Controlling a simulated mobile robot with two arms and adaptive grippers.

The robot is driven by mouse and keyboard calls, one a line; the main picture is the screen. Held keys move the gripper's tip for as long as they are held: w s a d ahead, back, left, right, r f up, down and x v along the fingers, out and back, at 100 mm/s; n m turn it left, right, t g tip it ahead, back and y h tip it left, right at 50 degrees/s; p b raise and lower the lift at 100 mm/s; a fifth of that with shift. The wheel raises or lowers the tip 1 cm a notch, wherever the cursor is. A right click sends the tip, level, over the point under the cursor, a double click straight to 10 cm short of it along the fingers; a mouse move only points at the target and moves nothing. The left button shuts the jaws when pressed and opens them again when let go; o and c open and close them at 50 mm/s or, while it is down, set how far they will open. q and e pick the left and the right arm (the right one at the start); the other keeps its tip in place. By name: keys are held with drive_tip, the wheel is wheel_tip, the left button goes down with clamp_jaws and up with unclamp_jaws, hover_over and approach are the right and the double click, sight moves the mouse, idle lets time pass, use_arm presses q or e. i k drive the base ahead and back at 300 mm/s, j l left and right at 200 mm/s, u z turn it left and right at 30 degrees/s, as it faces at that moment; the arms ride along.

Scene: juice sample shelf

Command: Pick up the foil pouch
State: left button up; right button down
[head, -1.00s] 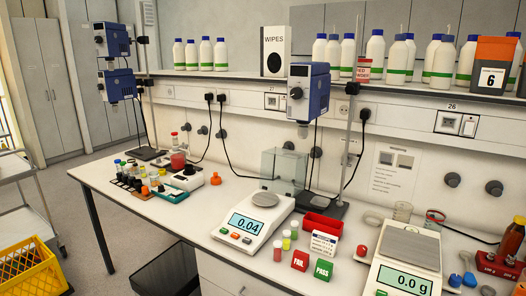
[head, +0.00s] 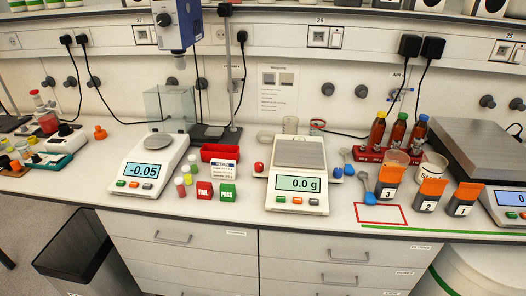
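Three dark grey packs with orange tops stand at the right of the bench in the head view. They are numbered 3 (head: 388,184), 2 (head: 429,194) and 1 (head: 465,198). I cannot tell whether any of them is the foil pouch, and nothing else in view is clearly a foil pouch. Neither of my grippers shows in the head view.
A balance (head: 299,182) reading 0.0 g stands left of the packs, another balance (head: 148,170) farther left. A red-outlined rectangle (head: 381,215) is empty on the bench. Brown bottles (head: 397,134) stand in a red rack behind. Blue scoops lie beside the packs.

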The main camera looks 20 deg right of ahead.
sight(429, 194)
drive_tip(key=z, duration=2)
